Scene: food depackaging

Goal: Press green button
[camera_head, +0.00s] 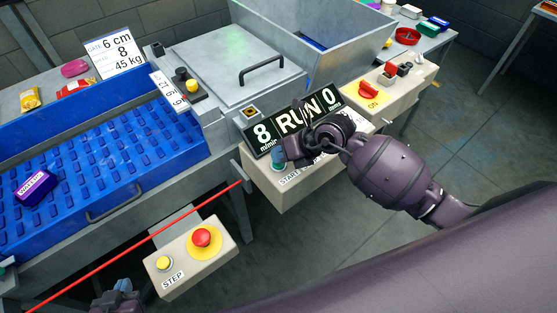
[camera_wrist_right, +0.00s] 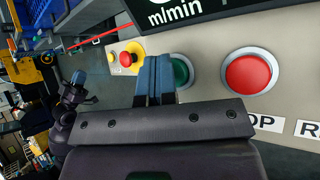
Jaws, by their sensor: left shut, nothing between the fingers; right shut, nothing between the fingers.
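The green button (camera_wrist_right: 182,72) sits in a light grey ring on a beige control box (camera_head: 300,184) marked START. In the right wrist view, my right gripper (camera_wrist_right: 154,75) is shut and empty, its blue fingers overlapping the left part of the green button. I cannot tell whether they touch it. In the head view, my right gripper (camera_head: 278,160) is over the START end of the box and hides most of the button. My left gripper (camera_head: 123,286) is shut and empty at the bottom left, low beside the STEP box.
A red button (camera_wrist_right: 248,73) sits just right of the green one. A RUN display (camera_head: 292,122) stands above the box. The STEP box (camera_head: 172,280) has yellow and red buttons. A red bar (camera_head: 130,243) crosses before the blue conveyor (camera_head: 110,190), which carries a purple package (camera_head: 36,187).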

